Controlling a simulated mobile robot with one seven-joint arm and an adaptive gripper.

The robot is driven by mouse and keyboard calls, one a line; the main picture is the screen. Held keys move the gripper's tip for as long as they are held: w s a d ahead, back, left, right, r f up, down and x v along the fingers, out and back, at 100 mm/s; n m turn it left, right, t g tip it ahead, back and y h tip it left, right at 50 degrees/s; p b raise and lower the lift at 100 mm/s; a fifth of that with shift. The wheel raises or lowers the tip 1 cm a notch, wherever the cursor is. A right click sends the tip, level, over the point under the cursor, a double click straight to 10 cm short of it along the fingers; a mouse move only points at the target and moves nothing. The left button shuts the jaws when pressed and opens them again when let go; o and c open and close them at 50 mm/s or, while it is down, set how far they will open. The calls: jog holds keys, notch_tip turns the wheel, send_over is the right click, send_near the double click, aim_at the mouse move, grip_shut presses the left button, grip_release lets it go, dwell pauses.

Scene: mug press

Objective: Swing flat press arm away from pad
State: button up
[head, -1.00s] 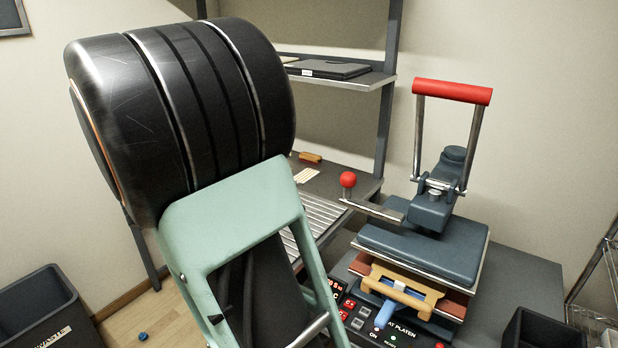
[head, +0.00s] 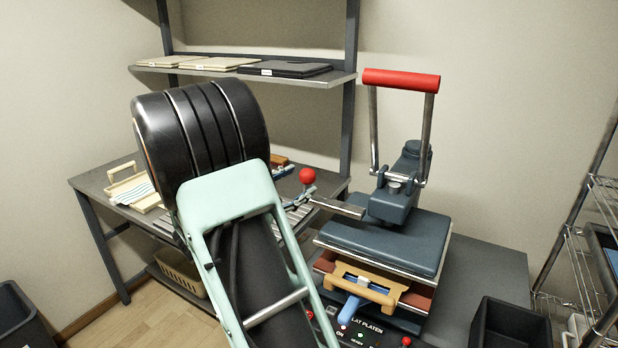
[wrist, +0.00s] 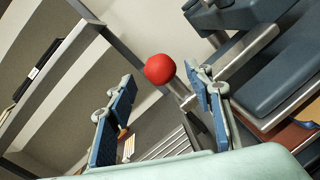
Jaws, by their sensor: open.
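The flat press has a dark blue upper platen (head: 385,240) over its pad. A metal bar (head: 338,206) sticks out left from the press arm and ends in a red ball knob (head: 307,175). A red grip (head: 401,79) stands upright on two metal rods above the arm. My gripper (head: 294,186) is open and close to the knob from the left. In the wrist view, the knob (wrist: 160,69) shows between the two blue-padded fingertips (wrist: 161,79). Whether the fingers touch it I cannot tell. The pad under the platen is mostly hidden.
A wooden-framed tool with a blue handle (head: 364,283) sits at the press front. A black bin (head: 509,325) stands right of the press, near a wire rack (head: 585,250). A shelf (head: 240,72) and bench with trays (head: 133,185) stand behind my arm.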

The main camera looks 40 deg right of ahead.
aim_at(302, 180)
jog(key=shift+x, duration=2.35)
jog(key=shift+c, duration=0.2)
grip_shut()
